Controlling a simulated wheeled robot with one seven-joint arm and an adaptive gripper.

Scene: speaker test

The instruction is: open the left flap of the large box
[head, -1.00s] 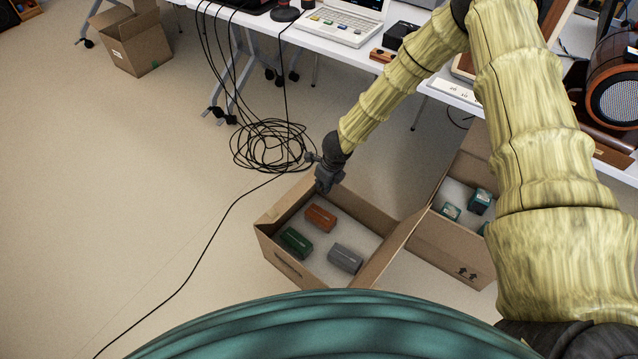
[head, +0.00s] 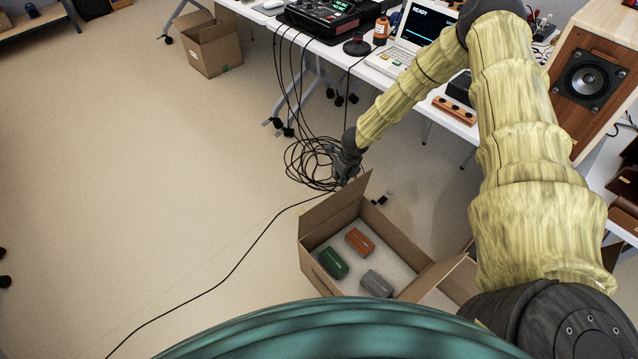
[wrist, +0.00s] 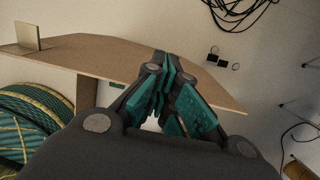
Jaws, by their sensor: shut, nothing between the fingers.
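The large cardboard box (head: 311,270) stands open on the floor in the head view, with an orange, a green and a grey packet inside. Its left flap (head: 335,207) stands raised along the far left side, slanting up to a point at the far corner. My gripper (head: 343,182) is just beyond the flap's upper edge in the head view; its fingertips are small there. In the wrist view my gripper's fingers (wrist: 163,66) are shut with nothing between them, in front of a broad cardboard panel (wrist: 105,58). I cannot tell whether they touch it.
A coil of black cable (head: 308,162) lies on the floor beside my gripper, with one strand running toward the front left. A desk (head: 400,75) with electronics stands behind. Another open box (head: 212,45) is at the far left. Open floor lies left of the large box.

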